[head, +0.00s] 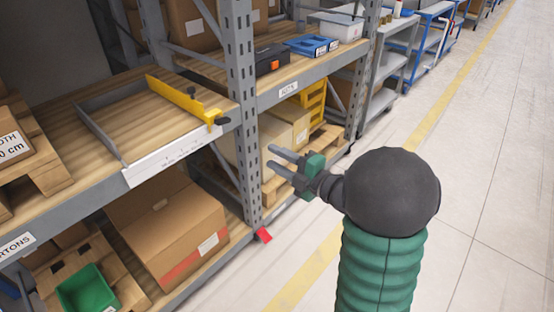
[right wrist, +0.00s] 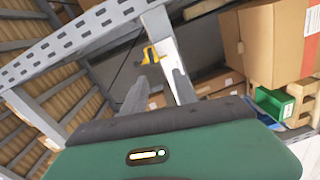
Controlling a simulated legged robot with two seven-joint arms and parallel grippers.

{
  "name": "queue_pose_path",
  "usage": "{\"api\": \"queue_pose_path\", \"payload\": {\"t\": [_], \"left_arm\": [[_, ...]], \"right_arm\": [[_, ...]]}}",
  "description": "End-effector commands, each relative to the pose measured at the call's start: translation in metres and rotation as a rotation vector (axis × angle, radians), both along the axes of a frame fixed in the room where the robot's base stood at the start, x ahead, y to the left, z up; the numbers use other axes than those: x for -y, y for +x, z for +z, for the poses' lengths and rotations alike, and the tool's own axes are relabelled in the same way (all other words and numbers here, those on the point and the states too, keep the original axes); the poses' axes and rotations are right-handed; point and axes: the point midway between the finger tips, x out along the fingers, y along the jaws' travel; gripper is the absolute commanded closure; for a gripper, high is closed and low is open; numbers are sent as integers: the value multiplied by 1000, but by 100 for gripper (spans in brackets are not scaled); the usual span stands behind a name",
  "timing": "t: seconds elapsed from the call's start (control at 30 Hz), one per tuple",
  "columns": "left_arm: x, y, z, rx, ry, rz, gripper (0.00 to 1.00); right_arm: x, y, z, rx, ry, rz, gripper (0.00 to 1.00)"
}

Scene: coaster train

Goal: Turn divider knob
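The yellow divider (head: 178,97) lies across the wooden shelf at the left, running from the back to the front edge. A small dark knob (head: 192,91) stands on its top, and a yellow clamp with a dark end (head: 214,117) sits at its front end. The yellow clamp also shows in the right wrist view (right wrist: 150,56), beyond the fingers. My right gripper (head: 272,158) is open and empty, in the aisle to the right of and below the divider's front end, apart from it. In the right wrist view the two fingers (right wrist: 159,80) are spread. My left gripper is out of view.
A grey rack upright (head: 242,100) stands between the divider's bay and the bay to the right. A white scale strip (head: 172,155) is on the shelf's front edge. Cartons (head: 165,225) and a green bin (head: 88,290) fill the lower shelf. The aisle floor at right is clear.

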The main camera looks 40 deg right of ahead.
Motion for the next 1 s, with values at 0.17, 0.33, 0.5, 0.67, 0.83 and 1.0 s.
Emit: {"api": "queue_pose_path", "payload": {"t": [0.17,0.33,0.5,0.67,0.83,1.0], "left_arm": [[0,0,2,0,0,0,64],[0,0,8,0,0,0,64],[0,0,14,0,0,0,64],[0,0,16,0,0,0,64],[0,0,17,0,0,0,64],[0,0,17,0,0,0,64]], "right_arm": [[1,-4,1,0,1,-1,65],[5,-35,4,0,1,-6,65],[9,-85,5,-1,3,-8,65],[13,-130,4,-1,2,-7,65],[14,-159,5,-1,0,-4,65],[14,-168,5,0,1,0,65]]}}
